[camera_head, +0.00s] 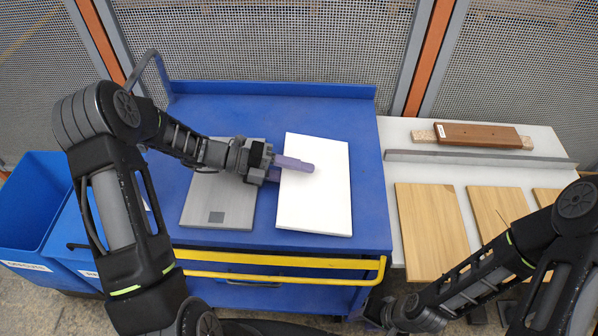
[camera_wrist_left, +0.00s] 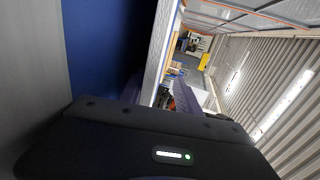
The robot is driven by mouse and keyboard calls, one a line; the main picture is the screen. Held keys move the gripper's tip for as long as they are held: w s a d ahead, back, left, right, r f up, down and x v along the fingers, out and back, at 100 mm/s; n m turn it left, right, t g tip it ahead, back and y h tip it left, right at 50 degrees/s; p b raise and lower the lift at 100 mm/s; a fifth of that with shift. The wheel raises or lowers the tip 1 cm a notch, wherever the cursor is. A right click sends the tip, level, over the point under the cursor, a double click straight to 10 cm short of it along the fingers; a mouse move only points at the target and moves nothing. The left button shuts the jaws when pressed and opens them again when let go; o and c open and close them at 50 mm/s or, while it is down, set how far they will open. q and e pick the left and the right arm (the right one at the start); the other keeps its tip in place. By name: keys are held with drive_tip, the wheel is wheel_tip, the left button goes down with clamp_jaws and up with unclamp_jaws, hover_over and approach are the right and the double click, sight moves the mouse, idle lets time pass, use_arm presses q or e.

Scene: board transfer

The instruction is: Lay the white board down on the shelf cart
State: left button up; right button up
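The white board (camera_head: 325,205) is over the right half of the blue shelf cart's top (camera_head: 245,115). My left gripper (camera_head: 291,168) holds its left edge, with one purple finger above the board and the other passing under it. In the left wrist view the board (camera_wrist_left: 163,45) shows edge-on between the fingers, with a gap to the blue top, so it is raised and about level. My right gripper (camera_head: 378,312) is low in the head view, away from the board; its fingers are partly hidden.
A grey board (camera_head: 205,208) lies on the cart's left half, partly under my left arm. A white table (camera_head: 475,170) to the right carries several wooden boards (camera_head: 432,230), a grey bar (camera_head: 480,159) and a brown block (camera_head: 483,136). Blue bins (camera_head: 35,200) stand left. A yellow rail (camera_head: 280,262) fronts the cart.

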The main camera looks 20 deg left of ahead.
idle(0.4)
use_arm(q)
drive_tip(key=y+p, duration=0.1)
drive_tip(key=p, duration=0.1)
drive_tip(key=shift+r+p, duration=0.35)
drive_tip(key=shift+p, duration=0.05)
drive_tip(key=y+p, duration=0.1)
drive_tip(key=p, duration=0.2)
drive_tip(key=y+p, duration=0.1)
drive_tip(key=p, duration=0.1)
drive_tip(key=g+y+p, duration=0.1)
drive_tip(key=p, duration=0.2)
drive_tip(key=shift+s+a+r+y+p, duration=0.1)
drive_tip(key=shift+a+r+y+p, duration=0.15)
drive_tip(key=shift+y+p, duration=0.15)
drive_tip(key=shift+g+y+p, duration=0.3)
drive_tip(key=shift+y+p, duration=0.3)
drive_tip(key=shift+p, duration=0.1)
drive_tip(key=shift+d+f+y, duration=0.1)
drive_tip(key=shift+y, duration=0.3)
drive_tip(key=shift+a+g+y, duration=0.2)
drive_tip(key=shift+g+y, duration=0.1)
drive_tip(key=shift+y, duration=0.6)
drive_tip(key=shift+a, duration=0.1)
use_arm(e)
wheel_tip(320, 180, up, 12)
drive_tip(key=s, duration=0.1)
drive_tip(key=shift+d+f, duration=0.2)
drive_tip(key=shift+d, duration=0.25)
